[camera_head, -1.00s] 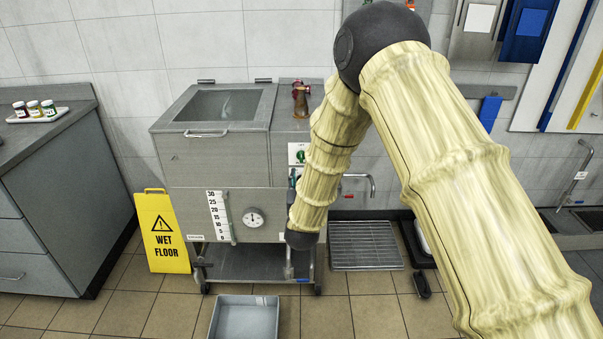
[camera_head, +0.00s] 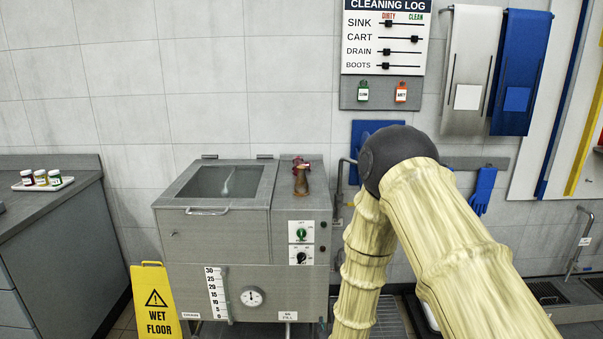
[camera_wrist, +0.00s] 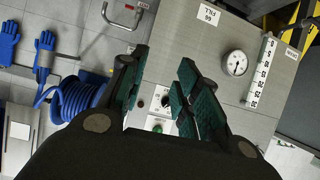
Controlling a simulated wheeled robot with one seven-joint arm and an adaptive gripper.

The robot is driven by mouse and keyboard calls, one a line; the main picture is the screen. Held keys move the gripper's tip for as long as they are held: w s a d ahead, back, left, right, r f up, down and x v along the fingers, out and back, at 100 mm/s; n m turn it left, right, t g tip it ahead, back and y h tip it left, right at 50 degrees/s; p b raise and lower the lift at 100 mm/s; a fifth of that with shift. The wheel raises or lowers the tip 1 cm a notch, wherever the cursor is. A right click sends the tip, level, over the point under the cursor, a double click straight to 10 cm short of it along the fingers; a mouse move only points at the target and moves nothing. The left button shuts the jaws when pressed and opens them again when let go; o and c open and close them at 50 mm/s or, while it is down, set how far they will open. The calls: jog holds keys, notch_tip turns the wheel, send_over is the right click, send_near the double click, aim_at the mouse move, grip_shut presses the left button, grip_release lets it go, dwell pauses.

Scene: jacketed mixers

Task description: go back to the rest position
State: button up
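My gripper (camera_wrist: 160,90) shows in the wrist view with its two green-padded fingers apart and nothing between them. In the head view the gripper itself is out of frame, below the lower edge; only my yellow-sleeved arm shows at the right of the mixer. The grey jacketed mixer (camera_head: 230,238) stands against the wall with its lid closed. Its control panel with a green knob (camera_head: 301,234) and a black knob (camera_head: 300,258) is left of my arm. In the wrist view the mixer's front (camera_wrist: 190,40) lies beyond the fingers, with the gauge (camera_wrist: 235,63) at right.
A yellow wet floor sign (camera_head: 157,302) stands left of the mixer. A counter (camera_head: 60,225) at left bears a tray with three jars (camera_head: 41,179). A cleaning log board (camera_head: 386,50), aprons (camera_head: 520,70) and blue gloves (camera_head: 482,190) hang on the wall. A blue hose coil (camera_wrist: 82,95) shows in the wrist view.

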jog(key=s+d+f+g+p, duration=0.1)
jog(key=s+d+f+g, duration=0.1)
jog(key=s+d+f, duration=0.3)
jog(key=s+d+f+g+p, duration=0.1)
jog(key=s+f+g, duration=0.15)
jog(key=s, duration=0.45)
jog(key=s+d+f+g, duration=0.1)
jog(key=s+d+g, duration=0.1)
jog(key=s, duration=0.8)
jog(key=s+d+f+g+p, duration=0.1)
jog(key=s+d+f+g, duration=0.1)
jog(key=s, duration=0.9)
jog(key=s+d+f+m+g+p, duration=0.1)
jog(key=s+d+g, duration=0.3)
jog(key=s, duration=0.7)
jog(key=shift+s+d+f, duration=0.15)
jog(key=shift+s+f, duration=0.05)
